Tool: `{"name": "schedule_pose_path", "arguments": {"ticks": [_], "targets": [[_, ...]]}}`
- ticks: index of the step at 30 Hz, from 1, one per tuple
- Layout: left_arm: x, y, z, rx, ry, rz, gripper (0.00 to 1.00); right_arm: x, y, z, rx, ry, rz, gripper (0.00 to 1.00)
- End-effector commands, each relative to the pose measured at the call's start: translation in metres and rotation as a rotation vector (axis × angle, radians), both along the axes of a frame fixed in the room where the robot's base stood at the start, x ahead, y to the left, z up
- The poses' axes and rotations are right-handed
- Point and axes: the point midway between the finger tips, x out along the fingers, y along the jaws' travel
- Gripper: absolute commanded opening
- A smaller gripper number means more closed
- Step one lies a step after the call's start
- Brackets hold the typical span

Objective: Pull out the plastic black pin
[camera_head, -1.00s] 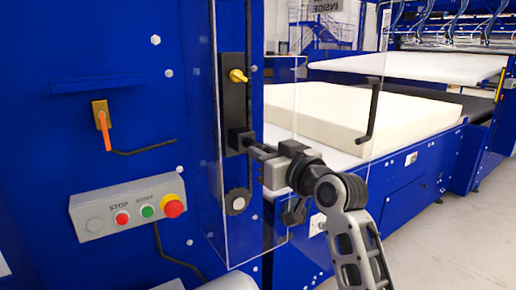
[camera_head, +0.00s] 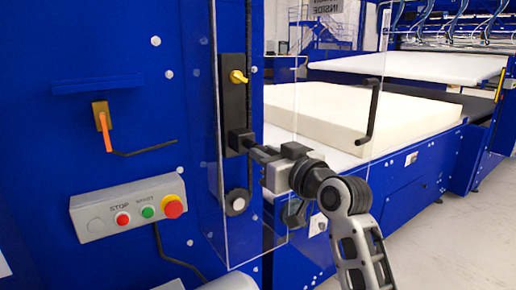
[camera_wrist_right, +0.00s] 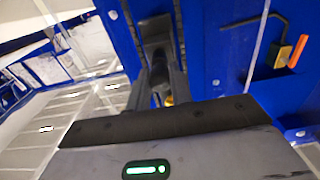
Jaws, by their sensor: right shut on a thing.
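The black plastic pin (camera_head: 240,141) is a dark block at the lower end of a black upright plate (camera_head: 233,95) on the blue machine's front. My right gripper (camera_head: 255,148) comes from the right and is shut on the pin, its fingers level with it. In the right wrist view the pin (camera_wrist_right: 155,32) shows at the top, with the gripper fingers (camera_wrist_right: 160,75) reaching up to it. The fingers hide part of the pin. My left gripper is in neither view.
A clear panel (camera_head: 222,215) with a black handle (camera_head: 372,112) stands around the pin area. A yellow knob (camera_head: 238,76) is above the pin and a black round knob (camera_head: 237,202) below. A button box (camera_head: 130,206) is at lower left. A foam block (camera_head: 320,112) lies behind.

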Motion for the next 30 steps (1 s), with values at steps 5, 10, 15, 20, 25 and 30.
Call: {"name": "schedule_pose_path", "arguments": {"ticks": [5,10,15,20,25,30], "targets": [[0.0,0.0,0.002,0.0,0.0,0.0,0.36,-0.003,-0.002,-0.001,-0.001,0.002,-0.001,0.0],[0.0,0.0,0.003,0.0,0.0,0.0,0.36,-0.006,-0.005,0.0,-0.001,0.0,-0.001,0.0],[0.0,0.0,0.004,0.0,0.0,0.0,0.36,-0.009,-0.006,0.0,-0.001,0.0,0.0,0.0],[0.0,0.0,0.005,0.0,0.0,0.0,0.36,-0.011,-0.008,0.0,-0.001,0.0,-0.001,0.0],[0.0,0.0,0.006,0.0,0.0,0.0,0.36,-0.014,-0.011,0.0,-0.001,0.0,-0.001,0.0],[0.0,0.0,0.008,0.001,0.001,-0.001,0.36,-0.016,-0.013,0.0,-0.001,0.0,-0.001,0.0]]}}
